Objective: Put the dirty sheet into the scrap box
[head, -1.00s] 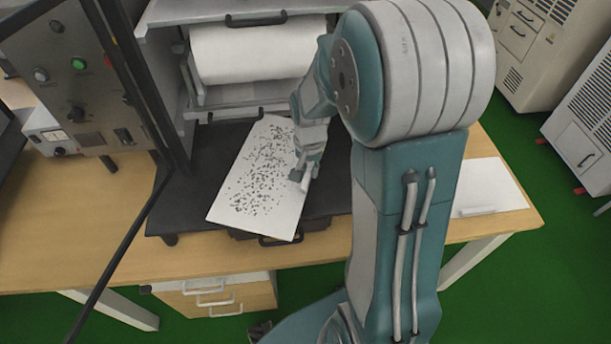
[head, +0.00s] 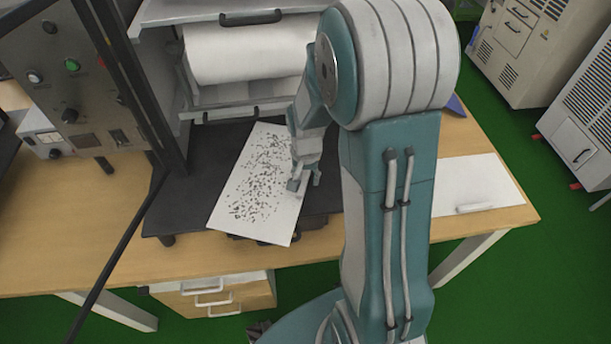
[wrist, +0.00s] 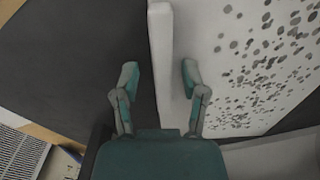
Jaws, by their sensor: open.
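The dirty sheet (head: 255,190) is a white panel with many dark specks. It lies at a slant on the black platform (head: 190,205) of the machine, its near end over the platform's front edge. My gripper (head: 303,184) is open at the sheet's right edge. In the wrist view, the open fingers (wrist: 157,80) stand on either side of the sheet's edge (wrist: 161,50): one over the dark platform, one over the speckled face (wrist: 255,60). Whether either finger touches the sheet cannot be told. No scrap box can be made out.
The machine holds a white roll (head: 245,50) behind the sheet. A control panel (head: 75,80) and dark post stand at left. A white board (head: 475,185) lies on the wooden table (head: 90,240) at right. Drawers (head: 215,295) are below.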

